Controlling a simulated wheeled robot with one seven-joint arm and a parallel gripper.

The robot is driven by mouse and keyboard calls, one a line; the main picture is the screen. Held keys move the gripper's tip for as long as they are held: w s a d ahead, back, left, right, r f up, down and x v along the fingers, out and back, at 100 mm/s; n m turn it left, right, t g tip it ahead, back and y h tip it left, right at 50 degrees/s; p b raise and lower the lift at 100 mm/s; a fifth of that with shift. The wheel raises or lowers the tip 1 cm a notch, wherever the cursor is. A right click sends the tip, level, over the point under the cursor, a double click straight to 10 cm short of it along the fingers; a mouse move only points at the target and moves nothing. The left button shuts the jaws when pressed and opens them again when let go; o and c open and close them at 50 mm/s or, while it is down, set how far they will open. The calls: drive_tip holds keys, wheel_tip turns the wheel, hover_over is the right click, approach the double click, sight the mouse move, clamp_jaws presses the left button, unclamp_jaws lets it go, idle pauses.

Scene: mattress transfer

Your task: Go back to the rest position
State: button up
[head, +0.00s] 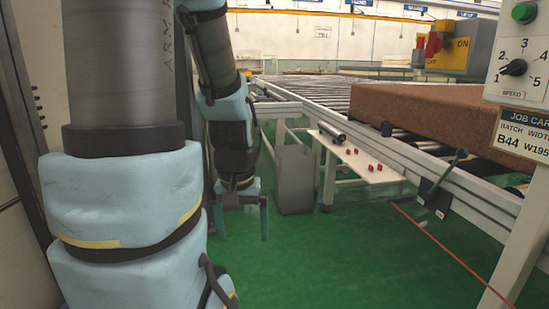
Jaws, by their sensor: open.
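My gripper (243,218) hangs pointing down over the green floor, left of the middle of the head view. Its two fingers are apart and nothing shows between them. My arm, in pale blue padding, fills the left of the view. The gripper is apart from the conveyor and from the grey bin behind it. A brown mattress-like block (455,113) lies on the roller conveyor (320,92) at the right, well away from the gripper.
A grey bin (294,180) stands just right of the gripper. A white side shelf (365,168) holds several small red pieces and a dark cylinder. A red line (435,240) runs low at the right, near a control panel (518,55). Green floor (330,260) is clear in front.

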wheel_tip(320, 180, up, 20)
drive_tip(key=p, duration=1.8)
drive_tip(key=shift+w, duration=0.35)
drive_tip(key=shift+f, duration=0.15)
drive_tip(key=shift+c, duration=0.4)
